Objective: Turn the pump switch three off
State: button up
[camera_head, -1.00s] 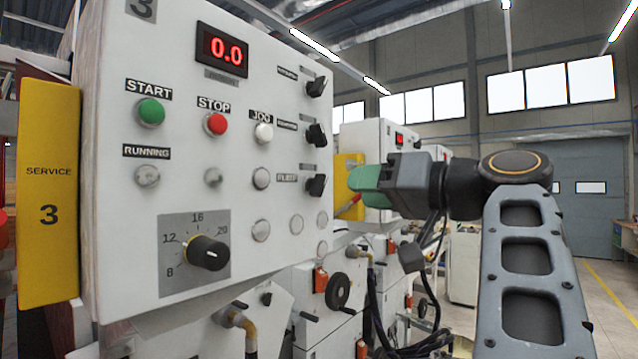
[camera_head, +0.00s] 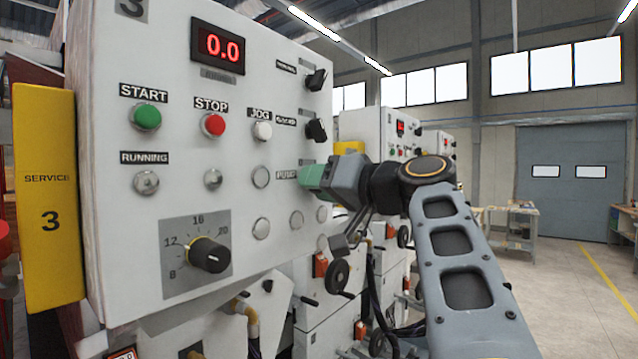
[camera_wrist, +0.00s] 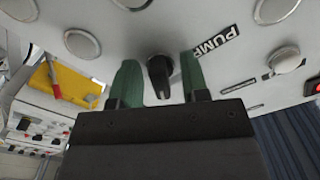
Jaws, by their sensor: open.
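The pump switch three is a black rotary knob on the grey-white panel marked 3. In the wrist view the pump switch (camera_wrist: 159,76) sits between the two green fingers of my gripper (camera_wrist: 160,85), beside the PUMP label (camera_wrist: 216,42). The fingers are open, one on each side of the knob, with gaps visible. In the head view my gripper (camera_head: 314,178) is at the panel's right side, and its fingers hide the pump switch.
Two more black knobs, an upper one (camera_head: 316,79) and a middle one (camera_head: 316,129), sit above the pump switch. Green START (camera_head: 147,117) and red STOP (camera_head: 214,125) buttons are to the left. More machines (camera_head: 398,130) stand behind the panel.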

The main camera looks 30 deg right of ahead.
grip_shut()
jog(key=shift+f, duration=0.1)
dwell(0.3)
jog(key=n+b, duration=0.2)
jog(key=shift+f+b, duration=0.15)
jog(key=shift+b, duration=0.2)
jog(key=n+b, duration=0.2)
jog(key=shift+d+n, duration=0.15)
jog(key=shift+n, duration=0.15)
jog(key=n+b, duration=0.2)
jog(key=n, duration=0.2)
jog(key=shift+w+b, duration=0.1)
jog(key=shift+b, duration=0.25)
jog(key=shift+d+r+n+b, duration=0.15)
jog(key=shift+n+b, duration=0.3)
jog(key=shift+n, duration=1.15)
jog(key=shift+r+n, duration=0.1)
jog(key=shift+n, duration=0.2)
